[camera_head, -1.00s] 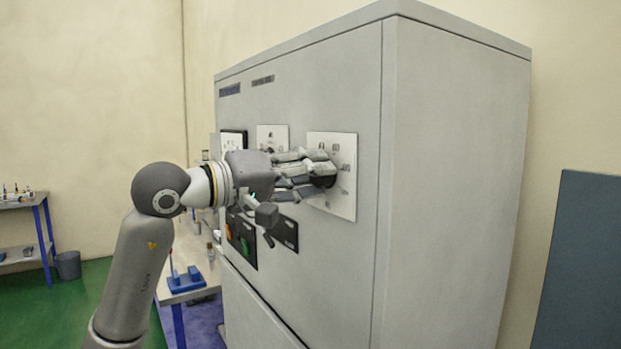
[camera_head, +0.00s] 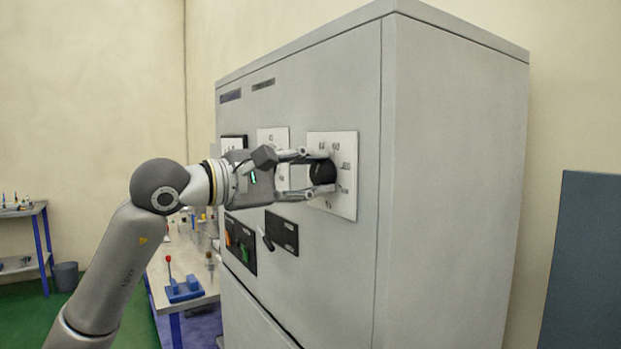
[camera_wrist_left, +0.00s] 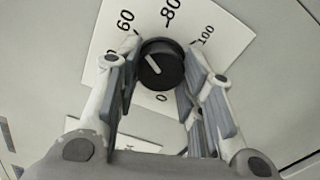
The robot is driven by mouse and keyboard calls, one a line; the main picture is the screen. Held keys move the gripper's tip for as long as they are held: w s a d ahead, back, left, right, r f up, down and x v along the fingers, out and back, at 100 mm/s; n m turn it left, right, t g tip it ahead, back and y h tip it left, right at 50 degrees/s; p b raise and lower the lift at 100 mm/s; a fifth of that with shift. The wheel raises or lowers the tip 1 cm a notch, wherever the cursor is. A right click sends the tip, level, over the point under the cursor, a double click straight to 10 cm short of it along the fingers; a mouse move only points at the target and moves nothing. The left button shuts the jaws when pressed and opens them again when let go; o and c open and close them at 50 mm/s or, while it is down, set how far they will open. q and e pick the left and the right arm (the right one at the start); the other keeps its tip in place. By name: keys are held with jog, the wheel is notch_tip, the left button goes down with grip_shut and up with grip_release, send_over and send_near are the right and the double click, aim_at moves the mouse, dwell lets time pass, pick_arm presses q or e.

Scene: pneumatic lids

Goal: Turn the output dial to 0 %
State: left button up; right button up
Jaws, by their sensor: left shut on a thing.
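The output dial (camera_head: 323,172) is a round black knob on a white square scale plate (camera_head: 345,205) on the front of the grey cabinet. My left gripper (camera_head: 318,171) is shut on the dial, one finger above it and one below in the head view. In the left wrist view the black dial (camera_wrist_left: 161,66) sits between the two fingers. A short white line on its face slants toward the upper left, roughly to the side of the 60 mark. The marks 60, 80, 100 and 0 are legible around it. My right gripper is out of view.
The grey cabinet (camera_head: 450,150) fills the right half. Another white plate (camera_head: 272,138) and dark panels with a green and an orange control (camera_head: 241,243) are left of the dial. A workbench (camera_head: 215,285) with a blue-based device stands behind. A dark panel (camera_head: 585,260) is at far right.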

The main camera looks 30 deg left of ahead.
pick_arm(q)
jog(key=n, duration=0.3)
jog(key=shift+f+n, duration=0.1)
jog(key=shift+n, duration=0.3)
jog(key=n, duration=0.3)
jog(key=shift+n+b, duration=0.3)
jog(key=shift+b, duration=0.1)
jog(key=n, duration=0.3)
jog(key=shift+d+f+n, duration=0.1)
jog(key=shift+n, duration=0.2)
jog(key=n, duration=0.3)
jog(key=shift+n+b, duration=0.3)
jog(key=shift+b, duration=0.05)
jog(key=n, duration=0.3)
jog(key=shift+d+n, duration=0.1)
jog(key=shift+n, duration=0.2)
jog(key=n, duration=0.3)
jog(key=shift+n+b, duration=0.3)
jog(key=n, duration=0.4)
jog(key=shift+d+n, duration=0.1)
jog(key=shift+n, duration=1.7)
